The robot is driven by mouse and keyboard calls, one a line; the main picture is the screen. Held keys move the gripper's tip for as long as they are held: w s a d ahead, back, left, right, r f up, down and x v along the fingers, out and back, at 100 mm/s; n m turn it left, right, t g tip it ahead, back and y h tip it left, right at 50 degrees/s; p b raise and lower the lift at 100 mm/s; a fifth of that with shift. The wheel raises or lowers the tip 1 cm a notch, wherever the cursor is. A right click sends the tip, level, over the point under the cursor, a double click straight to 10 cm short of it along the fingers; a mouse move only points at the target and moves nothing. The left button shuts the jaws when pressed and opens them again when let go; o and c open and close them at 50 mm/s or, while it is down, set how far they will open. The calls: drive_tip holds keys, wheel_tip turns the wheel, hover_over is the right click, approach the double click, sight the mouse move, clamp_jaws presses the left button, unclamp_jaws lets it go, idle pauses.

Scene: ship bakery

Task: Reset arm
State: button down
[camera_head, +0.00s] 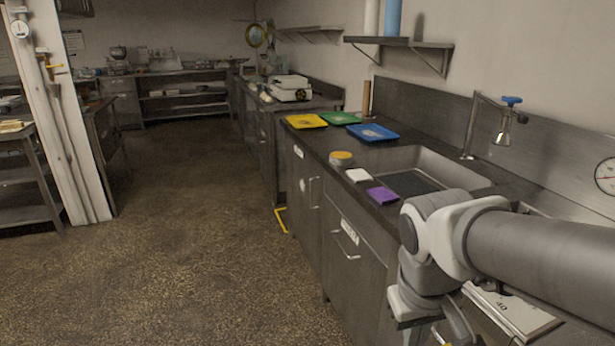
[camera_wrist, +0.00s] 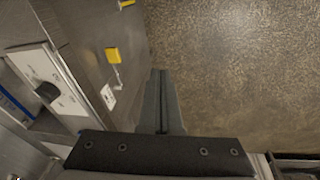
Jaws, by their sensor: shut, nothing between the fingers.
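My arm (camera_head: 540,255) reaches in from the right edge of the head view, in front of the counter, and bends downward at a pale joint. My gripper is at or below the bottom of that view, and its fingers cannot be made out there. In the wrist view my gripper (camera_wrist: 161,74) is shut and empty, its two dark fingers side by side. They point along the grey cabinet front (camera_wrist: 90,25), with the brown floor (camera_wrist: 230,70) beyond and to the right. Whether the fingertips touch the cabinet cannot be told.
The counter holds a sink (camera_head: 445,170), yellow (camera_head: 306,121), green (camera_head: 340,117) and blue (camera_head: 373,132) trays, a purple cloth (camera_head: 382,195), a white block (camera_head: 357,175) and a yellow-lidded tub (camera_head: 341,158). A white panel with a black knob (camera_wrist: 48,91) is left of my fingers. Open floor lies left.

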drive_tip(key=s+r+t+p, duration=0.1)
drive_tip(key=r+t+p, duration=0.1)
drive_tip(key=r+p, duration=0.4)
drive_tip(key=s+a+r+m+t+y+p, duration=0.1)
drive_tip(key=s+r+p, duration=0.1)
drive_tip(key=r+p, duration=0.4)
wheel_tip(320, 180, up, 6)
drive_tip(key=shift+s+f+m+t+p, duration=0.1)
drive_tip(key=shift+s+m+t+p, duration=0.2)
drive_tip(key=shift+t+p, duration=0.1)
